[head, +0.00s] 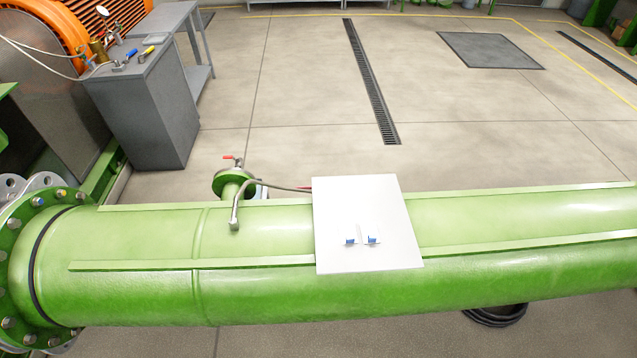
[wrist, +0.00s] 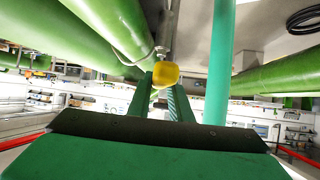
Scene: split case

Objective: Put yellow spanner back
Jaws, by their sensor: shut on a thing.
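In the wrist view, my gripper (wrist: 165,92) has its two green fingers close together. They are shut on a yellow thing (wrist: 166,74), taken to be the yellow spanner. Only its rounded yellow end shows between and above the fingers; the rest of it is hidden. My gripper and the spanner do not show in the head view. I cannot tell from these frames where the spanner's own place is.
In the head view a large green pipe (head: 255,290) crosses the front. A white panel (head: 360,205) lies on it with two small blue pieces. A grey cabinet (head: 150,110) stands at left. In the wrist view, shelves with many items (wrist: 45,100) line the background.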

